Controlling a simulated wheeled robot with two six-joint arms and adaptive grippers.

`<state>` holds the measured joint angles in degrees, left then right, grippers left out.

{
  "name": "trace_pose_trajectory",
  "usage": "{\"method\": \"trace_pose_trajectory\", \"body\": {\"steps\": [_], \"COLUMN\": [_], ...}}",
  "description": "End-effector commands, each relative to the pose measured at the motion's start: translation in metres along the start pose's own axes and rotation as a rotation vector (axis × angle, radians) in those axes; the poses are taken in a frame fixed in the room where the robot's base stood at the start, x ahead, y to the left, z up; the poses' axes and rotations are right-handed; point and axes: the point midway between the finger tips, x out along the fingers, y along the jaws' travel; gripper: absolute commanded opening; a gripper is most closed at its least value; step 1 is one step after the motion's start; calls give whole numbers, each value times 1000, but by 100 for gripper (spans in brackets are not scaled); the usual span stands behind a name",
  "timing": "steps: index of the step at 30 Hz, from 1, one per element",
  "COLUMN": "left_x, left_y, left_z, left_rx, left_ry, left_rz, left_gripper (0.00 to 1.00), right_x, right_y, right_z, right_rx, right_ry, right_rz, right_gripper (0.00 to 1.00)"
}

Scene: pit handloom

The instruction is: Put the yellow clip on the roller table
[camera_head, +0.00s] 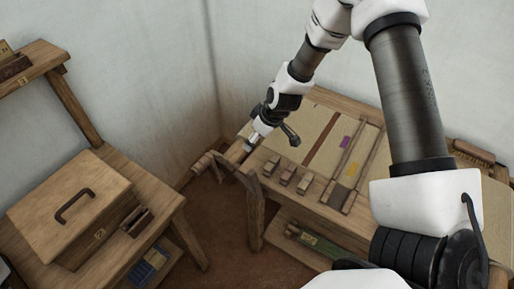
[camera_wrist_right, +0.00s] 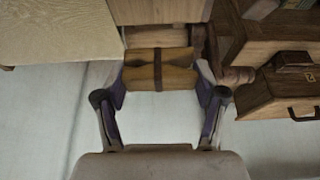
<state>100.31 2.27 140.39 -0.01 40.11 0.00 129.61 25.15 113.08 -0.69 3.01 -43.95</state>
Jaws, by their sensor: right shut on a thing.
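My right gripper (camera_head: 253,140) is at the far left corner of the loom bench, its arm reaching in from the right. In the right wrist view my right gripper (camera_wrist_right: 160,82) is shut on an ochre piece with a dark band (camera_wrist_right: 175,75), which spans the space between the fingers. I cannot tell for certain whether this piece is the yellow clip. In the head view it is mostly hidden by the gripper. My left gripper is not in view.
The loom bench (camera_head: 322,207) carries several small wooden blocks (camera_head: 287,174) in a row near its front edge and a brush (camera_head: 473,152) at the right. A wooden roller (camera_head: 205,162) sticks out at its left end. A lidded box (camera_head: 70,205) stands on the left table.

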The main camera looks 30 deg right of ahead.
Motion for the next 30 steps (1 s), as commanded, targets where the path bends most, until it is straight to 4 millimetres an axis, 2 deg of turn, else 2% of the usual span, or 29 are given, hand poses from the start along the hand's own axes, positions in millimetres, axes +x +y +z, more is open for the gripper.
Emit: {"method": "trace_pose_trajectory", "body": {"steps": [1,3,12,14,15,24,25,26,27,30], "left_x": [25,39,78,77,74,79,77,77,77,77], "left_y": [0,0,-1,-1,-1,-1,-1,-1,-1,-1], "left_z": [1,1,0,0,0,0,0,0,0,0], "left_rx": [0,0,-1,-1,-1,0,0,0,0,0], "left_ry": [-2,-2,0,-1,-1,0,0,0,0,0], "left_rz": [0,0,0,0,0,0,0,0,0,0], "left_gripper": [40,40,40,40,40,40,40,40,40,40], "right_x": [24,38,79,78,76,80,79,78,78,78], "right_y": [0,0,0,0,0,0,0,0,0,0], "right_z": [10,16,33,33,32,34,33,33,33,33], "right_rx": [0,-1,-1,-1,-1,-1,-1,-1,-1,-1], "right_ry": [-2,-2,-1,0,0,-1,-1,-1,-1,-1], "right_rz": [0,0,1,1,1,0,0,0,0,0], "right_gripper": [43,43,43,44,39,39,80,91,95,95]}}
